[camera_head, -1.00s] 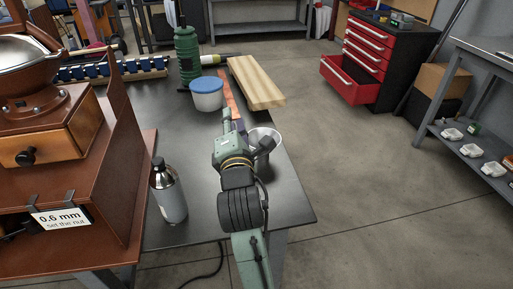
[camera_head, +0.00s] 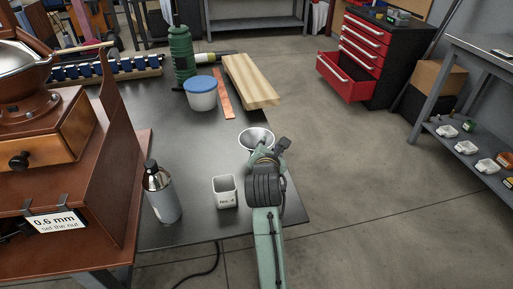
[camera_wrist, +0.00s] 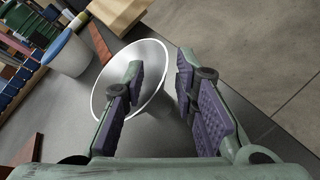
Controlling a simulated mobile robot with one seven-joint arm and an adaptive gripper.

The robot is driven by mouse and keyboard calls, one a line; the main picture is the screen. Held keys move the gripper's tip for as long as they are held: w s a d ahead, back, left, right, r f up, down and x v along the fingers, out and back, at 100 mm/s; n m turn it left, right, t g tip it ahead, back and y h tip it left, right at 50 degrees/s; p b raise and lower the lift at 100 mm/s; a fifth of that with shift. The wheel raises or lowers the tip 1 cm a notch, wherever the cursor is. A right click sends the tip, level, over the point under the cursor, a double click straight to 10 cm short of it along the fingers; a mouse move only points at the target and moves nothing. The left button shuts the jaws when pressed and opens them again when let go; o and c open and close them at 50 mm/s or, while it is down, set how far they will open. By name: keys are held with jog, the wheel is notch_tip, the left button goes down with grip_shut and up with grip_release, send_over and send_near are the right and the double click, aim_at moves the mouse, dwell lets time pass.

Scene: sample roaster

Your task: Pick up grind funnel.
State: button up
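The grind funnel (camera_head: 256,135) is a grey metallic cone with a bright rim, near the right edge of the dark table. In the wrist view the funnel (camera_wrist: 152,61) shows its wide mouth, with its narrower part running toward the right finger. My gripper (camera_wrist: 160,68) is open, its two purple-padded fingers apart. The left finger overlaps the funnel's mouth in the picture and the right finger lies just right of the cone. I cannot tell whether either finger touches it. In the head view my wrist hides part of the funnel's near side and the fingertips are unclear.
A white square cup (camera_head: 225,192) and a metal bottle (camera_head: 161,191) stand left of my arm. A blue-lidded tub (camera_head: 202,95), a copper strip (camera_head: 223,94) and a wooden board (camera_head: 251,81) lie behind. The brown grinder (camera_head: 50,130) fills the left.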

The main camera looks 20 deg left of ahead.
jog(key=shift+x, duration=1.35)
jog(key=shift+c, duration=0.3)
grip_shut()
